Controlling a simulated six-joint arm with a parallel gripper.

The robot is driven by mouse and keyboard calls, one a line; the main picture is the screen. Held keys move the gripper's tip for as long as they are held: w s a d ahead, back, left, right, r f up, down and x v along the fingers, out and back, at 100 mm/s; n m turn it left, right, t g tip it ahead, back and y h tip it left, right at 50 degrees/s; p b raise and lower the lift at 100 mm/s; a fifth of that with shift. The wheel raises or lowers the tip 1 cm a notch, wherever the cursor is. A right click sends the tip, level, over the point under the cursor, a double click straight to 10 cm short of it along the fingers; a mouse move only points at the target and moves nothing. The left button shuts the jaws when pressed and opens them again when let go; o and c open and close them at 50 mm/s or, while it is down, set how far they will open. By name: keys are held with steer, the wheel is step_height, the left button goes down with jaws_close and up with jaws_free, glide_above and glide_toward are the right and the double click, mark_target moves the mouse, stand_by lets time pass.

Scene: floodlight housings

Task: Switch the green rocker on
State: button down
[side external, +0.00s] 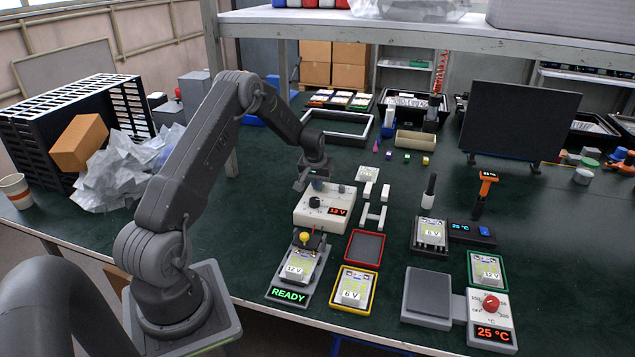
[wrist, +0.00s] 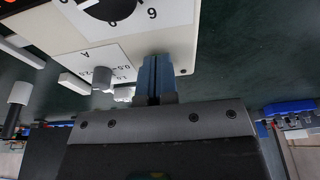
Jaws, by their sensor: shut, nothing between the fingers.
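A cream power supply box (side external: 308,218) stands on the green bench in the side view. It has a black dial (side external: 314,202) and a red display reading 12 V (side external: 338,211). My gripper (side external: 317,186) points down at the box's rear top. In the wrist view my gripper (wrist: 155,78) is shut and empty, its blue fingers together at the edge of the cream box (wrist: 150,20). The black dial (wrist: 105,8) and a small grey knob (wrist: 102,78) show beside them. I cannot make out the green rocker in either view; the fingers may hide it. I cannot tell whether they touch the box.
In front of the box are a READY-lit station (side external: 288,293), a yellow-rimmed tray (side external: 341,309) and a red-rimmed tray (side external: 351,258). White brackets (side external: 375,216) lie to its right. A black panel (side external: 519,122) stands at the back right.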

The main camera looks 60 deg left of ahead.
steer(key=shift+s+d+f, duration=0.1)
steer(key=shift+f, duration=0.2)
steer(key=shift+w+a+r, duration=0.4)
steer(key=shift+w+a, duration=0.1)
steer(key=shift+a, duration=0.05)
steer(key=shift+r, duration=0.1)
steer(key=shift+r, duration=0.25)
steer(key=s+d+v, duration=0.1)
steer(key=v, duration=1.2)
steer(key=shift+s+d+f, duration=0.2)
steer(key=shift+d, duration=0.05)
